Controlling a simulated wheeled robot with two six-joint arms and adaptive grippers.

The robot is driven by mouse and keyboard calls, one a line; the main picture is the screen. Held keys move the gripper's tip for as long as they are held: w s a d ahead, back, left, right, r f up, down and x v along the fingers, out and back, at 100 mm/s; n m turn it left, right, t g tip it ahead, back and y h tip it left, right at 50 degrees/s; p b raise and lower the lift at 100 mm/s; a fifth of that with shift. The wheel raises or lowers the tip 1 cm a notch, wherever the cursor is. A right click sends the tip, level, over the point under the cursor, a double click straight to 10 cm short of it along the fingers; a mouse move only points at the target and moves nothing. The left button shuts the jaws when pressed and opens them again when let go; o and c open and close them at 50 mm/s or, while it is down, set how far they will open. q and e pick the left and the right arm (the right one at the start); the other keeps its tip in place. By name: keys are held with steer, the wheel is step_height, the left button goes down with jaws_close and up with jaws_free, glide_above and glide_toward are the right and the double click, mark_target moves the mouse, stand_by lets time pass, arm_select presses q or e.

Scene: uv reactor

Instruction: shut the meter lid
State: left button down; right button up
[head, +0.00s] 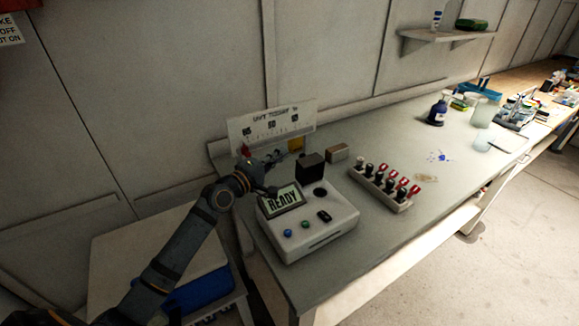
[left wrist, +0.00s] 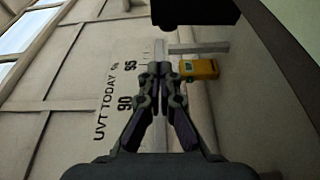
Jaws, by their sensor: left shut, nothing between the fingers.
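The white meter (head: 316,238) stands on the near end of the bench, its screen (head: 283,201) reading READY. Its dark lid (head: 311,166) appears to stand raised behind the round dark opening (head: 320,191) in the meter's top. My left gripper (head: 284,157) is shut and empty, just left of the lid and behind the screen. In the left wrist view the closed fingers (left wrist: 160,70) point toward the printed board, with a black block at the top edge that may be the lid. My right gripper is in neither view.
A white board (head: 270,125) marked UVT TODAY stands behind the meter, with a yellow item (head: 296,144) at its foot. A small brown box (head: 337,152) sits right of the lid.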

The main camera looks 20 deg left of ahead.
mark_target(307, 167)
arm_select(q)
steer(key=d+p, duration=0.1)
steer(key=s+d+p, duration=0.1)
steer(key=d, duration=0.1)
steer(key=shift+s+d, duration=0.2)
steer(key=shift+d, duration=0.1)
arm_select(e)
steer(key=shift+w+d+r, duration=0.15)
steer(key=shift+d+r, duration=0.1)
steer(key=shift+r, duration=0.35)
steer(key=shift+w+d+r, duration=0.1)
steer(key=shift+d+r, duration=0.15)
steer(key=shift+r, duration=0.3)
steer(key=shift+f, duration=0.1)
